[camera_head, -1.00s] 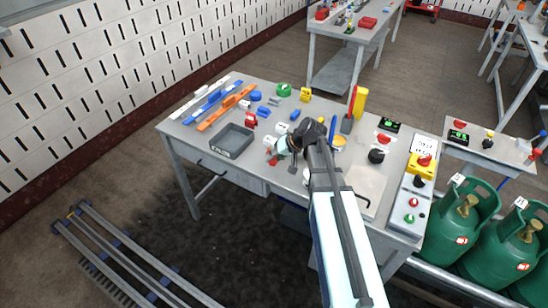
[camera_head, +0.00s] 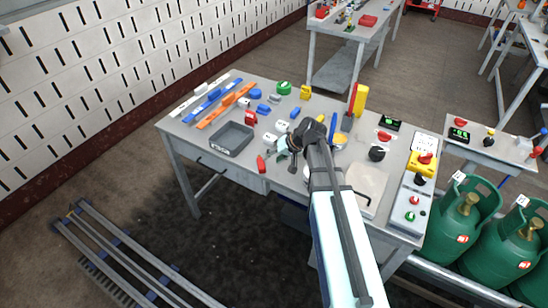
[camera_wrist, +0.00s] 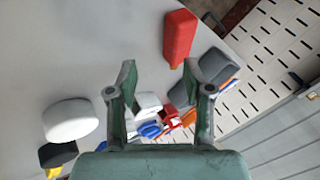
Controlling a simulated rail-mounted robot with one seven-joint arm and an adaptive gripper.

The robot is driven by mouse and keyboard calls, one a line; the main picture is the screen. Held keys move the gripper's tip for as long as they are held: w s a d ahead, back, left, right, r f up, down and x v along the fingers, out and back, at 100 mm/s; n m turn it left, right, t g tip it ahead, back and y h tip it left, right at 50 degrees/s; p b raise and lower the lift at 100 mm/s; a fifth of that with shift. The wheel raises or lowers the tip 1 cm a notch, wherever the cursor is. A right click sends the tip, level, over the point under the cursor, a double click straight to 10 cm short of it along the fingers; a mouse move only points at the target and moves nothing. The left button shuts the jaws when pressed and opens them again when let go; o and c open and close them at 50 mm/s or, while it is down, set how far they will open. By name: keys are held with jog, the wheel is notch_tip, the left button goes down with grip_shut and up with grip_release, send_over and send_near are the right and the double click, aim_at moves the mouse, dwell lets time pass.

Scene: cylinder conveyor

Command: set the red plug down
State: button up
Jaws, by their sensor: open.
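The red plug (camera_head: 261,163) is on the grey tabletop near the front edge, to the right of the grey tray. I cannot tell for sure whether it stands or lies. It also shows in the wrist view (camera_wrist: 179,38), beyond the fingertips and clear of both. My gripper (camera_head: 281,150) is just to the right of the plug, a little apart from it. In the wrist view its two fingers (camera_wrist: 164,82) are spread with nothing held between them.
The grey tray (camera_head: 231,139) stands left of the plug. Orange and blue bars (camera_head: 222,108) lie at the back left. A black knob (camera_head: 377,154) and a switch panel (camera_head: 411,203) are at the right.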

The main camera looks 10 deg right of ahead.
jog(key=shift+r+p, duration=0.3)
jog(key=shift+r, duration=0.45)
jog(key=b+v, duration=0.2)
jog(key=v, duration=0.9)
jog(key=shift+s+d+r, duration=0.2)
notch_tip(320, 180, up, 13)
jog(key=p, duration=0.9)
